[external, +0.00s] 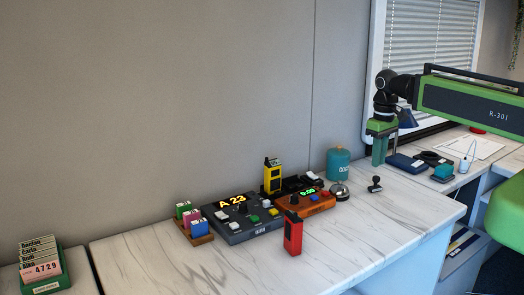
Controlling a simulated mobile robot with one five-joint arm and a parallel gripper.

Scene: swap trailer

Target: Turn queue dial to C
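A dark grey queue console (241,228) stands on the marble-look counter near the wall. Its lit yellow display (232,200) reads "A 23". A small dark knob, with white and green buttons around it, shows on its sloping face; it is too small to tell which letter it points at.
An orange timer box (305,203) adjoins the console, with a yellow radio (272,177) behind and a red radio (293,233) in front. A bell (340,191), teal canister (339,162) and stamp (375,184) stand rightward. Coloured blocks (191,217) sit left. The front counter is clear.

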